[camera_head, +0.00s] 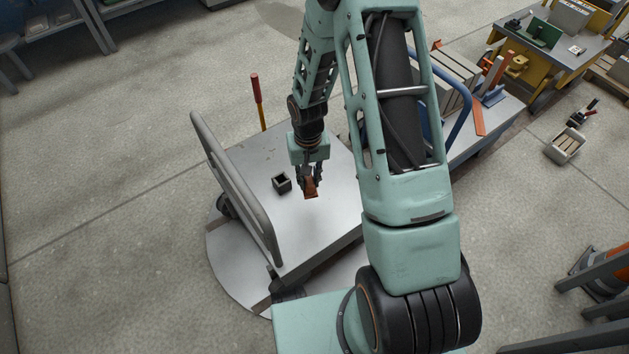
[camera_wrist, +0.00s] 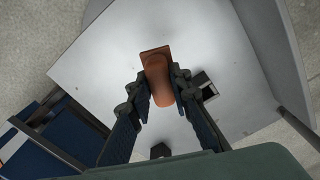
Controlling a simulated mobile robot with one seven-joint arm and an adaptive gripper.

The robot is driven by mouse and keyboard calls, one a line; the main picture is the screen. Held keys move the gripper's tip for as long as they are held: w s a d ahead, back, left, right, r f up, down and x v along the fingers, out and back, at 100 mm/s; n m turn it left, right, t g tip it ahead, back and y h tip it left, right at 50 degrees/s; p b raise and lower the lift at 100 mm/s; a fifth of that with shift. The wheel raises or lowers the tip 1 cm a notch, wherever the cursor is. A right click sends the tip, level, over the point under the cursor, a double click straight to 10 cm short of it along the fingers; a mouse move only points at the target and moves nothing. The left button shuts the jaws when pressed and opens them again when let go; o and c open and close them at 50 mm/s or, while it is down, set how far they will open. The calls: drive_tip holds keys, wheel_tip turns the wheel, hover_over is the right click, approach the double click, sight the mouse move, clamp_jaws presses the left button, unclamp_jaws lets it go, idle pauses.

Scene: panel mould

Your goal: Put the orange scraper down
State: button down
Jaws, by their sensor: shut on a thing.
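The orange scraper (camera_head: 311,188) is held between the fingers of my gripper (camera_head: 309,174), over the light grey platform of a cart (camera_head: 325,220). In the wrist view the scraper (camera_wrist: 160,78) stands out between the two dark fingers (camera_wrist: 163,90), its rounded body near the fingers and a flat piece at its far end. My gripper is shut on it. I cannot tell whether the scraper touches the platform.
A small dark open box (camera_head: 282,183) stands on the platform just left of my gripper. The cart's grey handle bar (camera_head: 235,185) rises along its left side. A red and yellow handle (camera_head: 257,100) stands behind. The platform around the scraper is mostly bare.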

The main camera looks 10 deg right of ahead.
drive_tip(key=w+d+f+b, duration=0.1)
drive_tip(key=d+f, duration=0.2)
drive_tip(key=d, duration=0.1)
drive_tip(key=w+d+f+b, duration=0.1)
drive_tip(key=d+f, duration=0.2)
drive_tip(key=d, duration=0.1)
drive_tip(key=w+d+f+b, duration=0.1)
drive_tip(key=d+f, duration=0.1)
drive_tip(key=d, duration=0.2)
drive_tip(key=shift+w+d+f, duration=0.1)
drive_tip(key=shift+w+f, duration=0.2)
drive_tip(key=shift+f, duration=0.1)
drive_tip(key=shift+d+f, duration=0.1)
drive_tip(key=shift+f, duration=0.15)
drive_tip(key=f, duration=0.1)
drive_tip(key=f+b, duration=0.1)
drive_tip(key=f, duration=0.1)
drive_tip(key=shift+w+d+f+b, duration=0.15)
drive_tip(key=shift+d+f+b, duration=0.1)
drive_tip(key=shift+f+b, duration=0.1)
drive_tip(key=shift+r, duration=0.1)
